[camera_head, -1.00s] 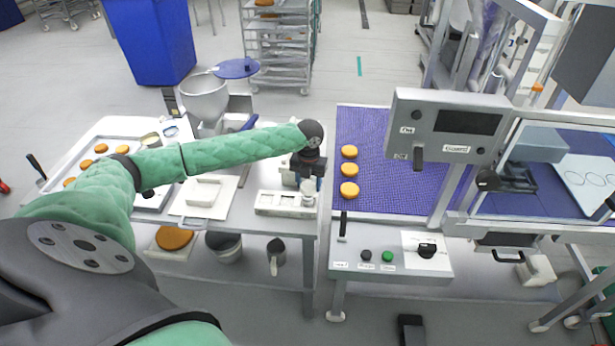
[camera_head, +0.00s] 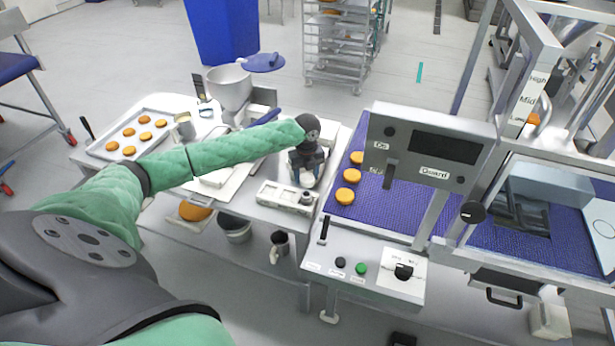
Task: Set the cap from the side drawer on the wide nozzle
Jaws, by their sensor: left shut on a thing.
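My left gripper (camera_head: 307,168) points down over the worktable, just behind the right end of a pale rack (camera_head: 272,193). It is shut on a small pale piece (camera_head: 308,181), which looks like the cap; the fingers hide most of it. A short grey nozzle-like piece (camera_head: 306,198) stands at the rack's right end, close in front of the held piece. I cannot tell whether the two touch, or whether this is the wide nozzle. I cannot make out the side drawer. My right gripper is not in view.
A purple conveyor belt (camera_head: 385,208) with orange rounds (camera_head: 347,176) lies right of the table, with a control panel (camera_head: 430,150) over it. A hopper (camera_head: 230,88) and a tray of rounds (camera_head: 105,152) stand at the left. A box with knobs (camera_head: 385,262) is in front.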

